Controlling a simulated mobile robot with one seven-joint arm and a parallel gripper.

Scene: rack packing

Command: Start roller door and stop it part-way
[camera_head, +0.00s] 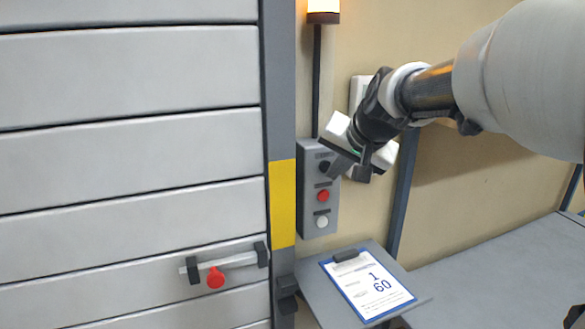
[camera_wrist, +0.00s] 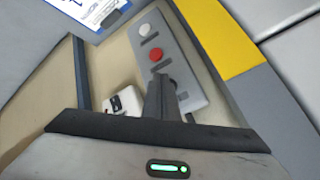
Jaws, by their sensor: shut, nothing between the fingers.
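The roller door (camera_head: 120,100), made of wide grey slats, fills the left of the head view; its bottom edge is out of view. The grey control box (camera_head: 305,222) is on the wall just right of the door post. It has a black button (camera_head: 323,167) at the top, a red button (camera_head: 323,196) in the middle and a white button (camera_head: 322,222) below. My gripper (camera_head: 339,167) is shut and empty, its tips at the black button; I cannot tell whether they touch. In the wrist view the shut fingers (camera_wrist: 161,84) hide the black button, while the red (camera_wrist: 155,54) and white (camera_wrist: 144,29) buttons show.
A lit beacon (camera_head: 323,10) sits above the box. A grey post (camera_head: 278,70) with a yellow band borders the door. A clipboard (camera_head: 369,286) lies on a small shelf below the box. A grey table (camera_head: 510,275) is at right. The door has a bar latch with a red knob (camera_head: 216,278).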

